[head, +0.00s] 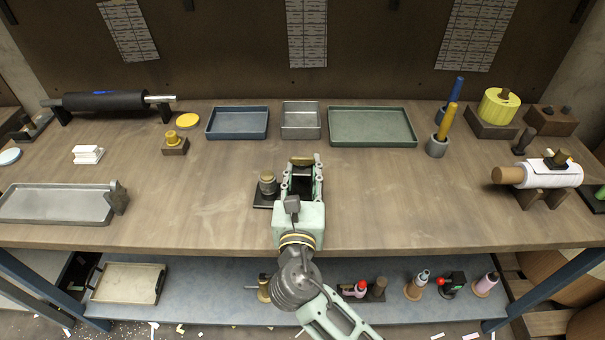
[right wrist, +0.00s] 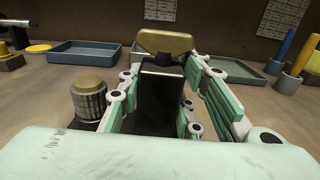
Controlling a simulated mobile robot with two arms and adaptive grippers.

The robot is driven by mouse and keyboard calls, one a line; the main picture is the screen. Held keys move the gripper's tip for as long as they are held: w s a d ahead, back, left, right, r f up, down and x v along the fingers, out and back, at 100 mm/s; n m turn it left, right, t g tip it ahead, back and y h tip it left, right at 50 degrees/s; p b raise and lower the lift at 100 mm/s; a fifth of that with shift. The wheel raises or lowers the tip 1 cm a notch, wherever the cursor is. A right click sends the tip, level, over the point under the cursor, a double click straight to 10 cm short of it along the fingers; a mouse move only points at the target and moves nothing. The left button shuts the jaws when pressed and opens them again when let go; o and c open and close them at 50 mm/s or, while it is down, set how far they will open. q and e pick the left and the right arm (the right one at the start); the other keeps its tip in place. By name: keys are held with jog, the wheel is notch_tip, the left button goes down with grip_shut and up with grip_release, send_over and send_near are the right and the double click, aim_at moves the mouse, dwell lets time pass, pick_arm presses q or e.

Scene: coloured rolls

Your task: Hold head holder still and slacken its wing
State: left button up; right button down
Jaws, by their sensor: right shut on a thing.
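The head holder shows as a dark upright block (right wrist: 160,92) with a brass wing-like piece (right wrist: 165,42) on top. In the head view the brass piece (head: 303,160) shows just beyond my right gripper's fingertips. My right gripper (head: 303,177) is shut on the dark block, with a finger on each side of it. A knurled grey post with a brass top (head: 267,183) stands close to the left of the gripper on a dark plate (head: 262,201). I cannot tell whether this plate joins the block, as the gripper hides that part. My left gripper is not in view.
A blue tray (head: 237,136), a grey metal tray (head: 301,136) and a green tray (head: 372,142) lie behind. A long grey tray (head: 55,219) is at left; a white roll (head: 550,177) lies on a stand at right.

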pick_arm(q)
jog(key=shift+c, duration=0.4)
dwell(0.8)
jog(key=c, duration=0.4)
